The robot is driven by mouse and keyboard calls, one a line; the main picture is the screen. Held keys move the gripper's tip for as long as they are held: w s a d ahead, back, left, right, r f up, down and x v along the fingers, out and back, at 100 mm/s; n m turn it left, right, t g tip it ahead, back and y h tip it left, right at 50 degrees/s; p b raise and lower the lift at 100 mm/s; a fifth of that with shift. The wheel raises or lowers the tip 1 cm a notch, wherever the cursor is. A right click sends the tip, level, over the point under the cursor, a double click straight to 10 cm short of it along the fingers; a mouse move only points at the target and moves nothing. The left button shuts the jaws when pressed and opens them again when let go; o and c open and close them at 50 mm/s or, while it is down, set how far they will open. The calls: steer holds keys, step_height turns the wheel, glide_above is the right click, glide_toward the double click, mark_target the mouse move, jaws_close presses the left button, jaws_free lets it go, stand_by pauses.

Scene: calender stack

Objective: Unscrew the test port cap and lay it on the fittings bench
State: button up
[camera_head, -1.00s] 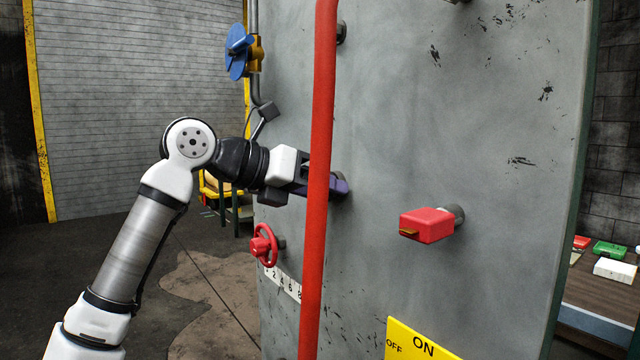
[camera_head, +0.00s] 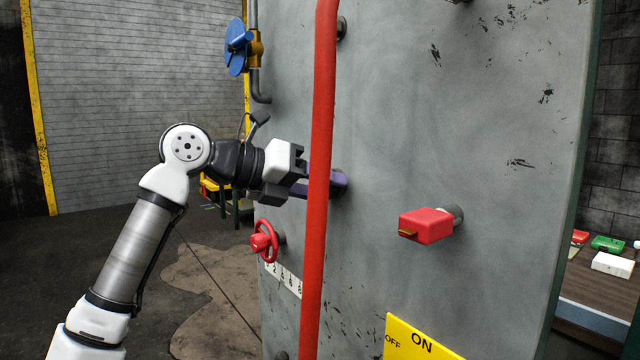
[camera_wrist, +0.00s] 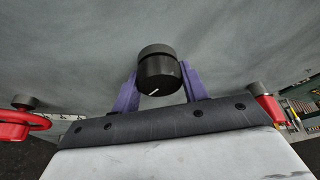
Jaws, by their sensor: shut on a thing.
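The test port cap (camera_wrist: 158,72) is a round black knob with a white line on its face, standing out from the grey panel. In the wrist view the purple fingers of my gripper (camera_wrist: 159,80) are on either side of it, shut on it. In the head view my gripper (camera_head: 338,182) reaches behind a red vertical pipe to the panel, and the fingers and pipe hide most of the cap. Whether the cap is loose from its thread cannot be seen. A brown-topped bench (camera_head: 600,288) stands at the far right; I cannot tell if it is the fittings bench.
The red pipe (camera_head: 318,150) crosses in front of my fingers. A red handwheel (camera_head: 264,241) is below, a red block handle (camera_head: 427,225) to the right, and a blue valve handle (camera_head: 237,46) up left. A white box (camera_head: 612,264) lies on the bench. Floor at left is open.

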steer(key=shift+n+h, duration=0.3)
steer(key=shift+n, duration=0.2)
steer(key=shift+n+g+h+p, duration=0.4)
steer(key=shift+n+p, duration=0.05)
steer(key=shift+n, duration=0.35)
steer(key=shift+n+h, duration=0.4)
steer(key=shift+n, duration=0.5)
steer(key=shift+n+g+h+p, duration=0.3)
steer(key=shift+n+h+p, duration=0.1)
steer(key=shift+n, duration=0.2)
steer(key=shift+s, duration=0.1)
